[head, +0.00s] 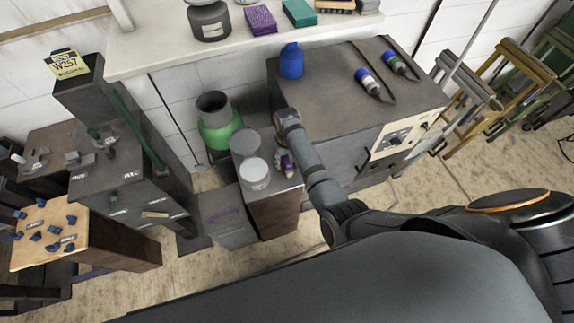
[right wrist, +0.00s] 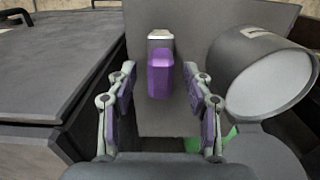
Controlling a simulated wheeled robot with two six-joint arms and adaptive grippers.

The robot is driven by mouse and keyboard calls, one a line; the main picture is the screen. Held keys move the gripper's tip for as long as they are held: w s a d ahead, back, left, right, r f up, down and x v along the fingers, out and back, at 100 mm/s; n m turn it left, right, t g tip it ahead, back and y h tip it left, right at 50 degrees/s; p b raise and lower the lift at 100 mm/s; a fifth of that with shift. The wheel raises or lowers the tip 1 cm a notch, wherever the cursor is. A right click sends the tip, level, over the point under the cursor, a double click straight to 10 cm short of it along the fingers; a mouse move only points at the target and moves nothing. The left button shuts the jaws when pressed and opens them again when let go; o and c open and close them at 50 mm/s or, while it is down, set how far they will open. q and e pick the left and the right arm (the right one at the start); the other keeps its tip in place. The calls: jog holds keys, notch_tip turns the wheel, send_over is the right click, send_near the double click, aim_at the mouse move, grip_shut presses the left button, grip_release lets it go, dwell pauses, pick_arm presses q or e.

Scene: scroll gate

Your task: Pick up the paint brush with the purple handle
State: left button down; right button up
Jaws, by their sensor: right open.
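The purple-handled brush (right wrist: 160,76) lies on a grey surface in the right wrist view, a purple block shape with a silvery band and pale end at the top. In the head view a purple patch (head: 289,166) shows on the small cabinet beside the white-topped can, partly hidden by my gripper. My right gripper (right wrist: 160,112) is open, its two fingers on either side of the brush's near end, with gaps to both sides. It also shows in the head view (head: 282,156), small and partly hidden by my wrist. My left gripper is not in view.
A can with a white top (head: 254,172) stands close left of the brush; it shows at the right in the wrist view (right wrist: 264,74). A large dark cabinet (head: 330,85) bears a blue bottle (head: 291,61). A green-and-grey container (head: 218,125) stands behind.

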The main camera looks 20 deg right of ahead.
jog(key=shift+f, duration=0.35)
grip_shut()
